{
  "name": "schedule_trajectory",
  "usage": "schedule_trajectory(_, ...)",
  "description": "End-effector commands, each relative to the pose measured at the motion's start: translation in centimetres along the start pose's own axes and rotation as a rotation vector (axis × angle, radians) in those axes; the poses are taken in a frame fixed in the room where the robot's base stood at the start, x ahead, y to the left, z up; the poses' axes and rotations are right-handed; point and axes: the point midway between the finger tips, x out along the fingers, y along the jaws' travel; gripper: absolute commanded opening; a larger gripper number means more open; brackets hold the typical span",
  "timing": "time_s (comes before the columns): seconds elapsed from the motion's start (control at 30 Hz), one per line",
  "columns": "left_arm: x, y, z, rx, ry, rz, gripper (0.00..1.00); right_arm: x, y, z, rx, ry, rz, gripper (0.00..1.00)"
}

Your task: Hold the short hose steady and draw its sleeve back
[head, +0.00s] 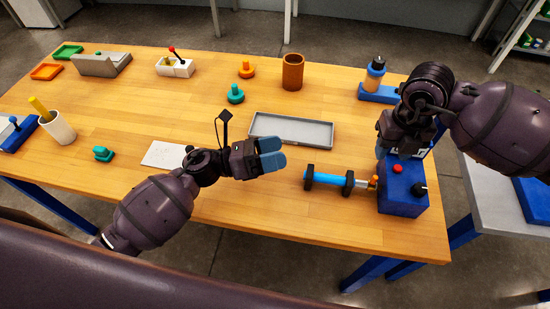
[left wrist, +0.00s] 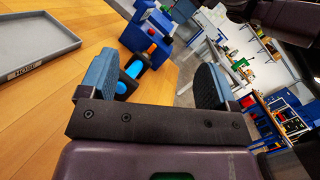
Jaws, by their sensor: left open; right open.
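The short hose (head: 328,178) is a bright blue tube lying near the table's front right, with a black block at each end. An orange piece (head: 373,183) sits between its right end and a blue box (head: 403,200); I cannot tell whether this is the sleeve. My left gripper (head: 274,153), with blue finger pads, is open and empty, left of and above the hose, apart from it. In the left wrist view the hose (left wrist: 133,69) shows beyond the open fingers, partly hidden by the left one. My right gripper (head: 382,143) is open beside the blue box, its fingers partly hidden.
A grey tray (head: 290,141) lies behind the hose. The blue box carries a red button (head: 398,169) and a black knob. A brown cup (head: 292,72) and a bottle on a blue base (head: 378,93) stand further back. Bare wood lies in front of the hose.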

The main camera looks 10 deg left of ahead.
Motion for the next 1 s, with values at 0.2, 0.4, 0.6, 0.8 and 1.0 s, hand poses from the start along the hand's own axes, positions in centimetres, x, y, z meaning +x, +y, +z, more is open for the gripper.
schedule_trajectory(0.2, 0.9, 3.1, -3.2, 0.331, 0.348, -0.13, 0.83, 0.0, 0.0, 0.0, 0.001, 0.0, 0.0, 0.43)
schedule_trajectory(0.4, 0.1, 5.4, -4.7, 0.495, 0.548, -0.207, 0.83, 0.0, 0.0, 0.0, 0.0, 0.0, 0.0, 0.43)
schedule_trajectory(0.6, 0.2, 6.0, -5.3, 0.538, 0.605, -0.231, 0.83, 0.0, 0.0, 0.0, 0.0, 0.0, 0.0, 0.43)
schedule_trajectory(0.8, 2.1, 5.9, -6.7, 0.537, 0.602, -0.231, 0.83, 0.0, 0.0, 0.0, 0.0, 0.0, 0.0, 0.43)
schedule_trajectory(1.0, 4.7, 5.7, -8.6, 0.537, 0.602, -0.231, 0.83, 0.0, 0.0, 0.0, 0.0, 0.0, 0.0, 0.43)
